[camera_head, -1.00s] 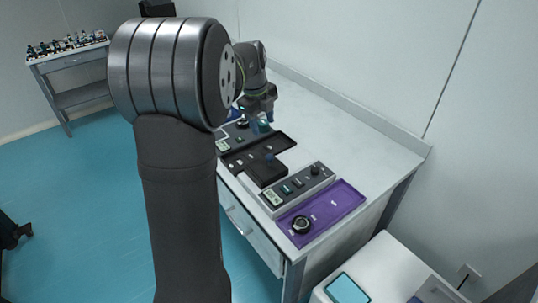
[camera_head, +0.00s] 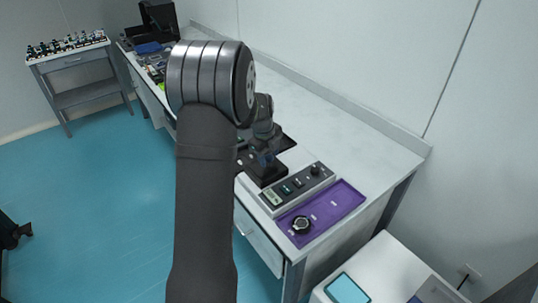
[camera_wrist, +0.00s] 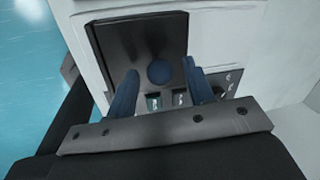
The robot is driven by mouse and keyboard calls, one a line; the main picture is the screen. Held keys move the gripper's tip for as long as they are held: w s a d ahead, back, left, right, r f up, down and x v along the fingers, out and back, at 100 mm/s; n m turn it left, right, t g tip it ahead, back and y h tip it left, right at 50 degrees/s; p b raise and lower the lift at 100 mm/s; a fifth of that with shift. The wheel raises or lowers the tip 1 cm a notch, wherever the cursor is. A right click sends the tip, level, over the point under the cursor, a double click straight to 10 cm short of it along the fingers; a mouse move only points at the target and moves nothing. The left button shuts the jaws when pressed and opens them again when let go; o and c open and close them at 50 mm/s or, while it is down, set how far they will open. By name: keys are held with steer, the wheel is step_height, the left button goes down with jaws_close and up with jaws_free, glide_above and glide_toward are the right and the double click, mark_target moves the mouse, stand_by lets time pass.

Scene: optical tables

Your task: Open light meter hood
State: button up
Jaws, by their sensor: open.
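The light meter (camera_head: 298,190) is a grey panel with buttons and a dark knob on the bench. Its black square hood (camera_head: 267,176) is at its left end, flat and apparently closed. In the wrist view the hood (camera_wrist: 112,38) fills the upper middle, with a round blue knob (camera_wrist: 159,72) on it. My gripper (camera_wrist: 160,66) is open, its two blue fingers on either side of the knob in the picture, with gaps on both sides. I cannot tell how high the fingertips are over the hood. In the head view my gripper (camera_head: 264,160) is just above the hood, partly hiding it.
A purple tray (camera_head: 335,208) with a round black dial (camera_head: 302,224) lies right of the meter. Other equipment stands at the bench's far end, partly behind my arm. The bench (camera_head: 350,140) is clear toward the wall.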

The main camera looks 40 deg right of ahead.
steer(key=shift+c, duration=0.2)
jaws_close()
steer(key=d, duration=1)
steer(key=shift+d, duration=0.4)
steer(key=shift+d+r, duration=0.1)
steer(key=shift+d, duration=0.5)
steer(key=shift+o, duration=0.2)
jaws_free()
steer(key=a+r, duration=0.3)
steer(key=r, duration=1.4)
steer(key=shift+s+a, duration=0.2)
steer(key=shift+s, duration=0.1)
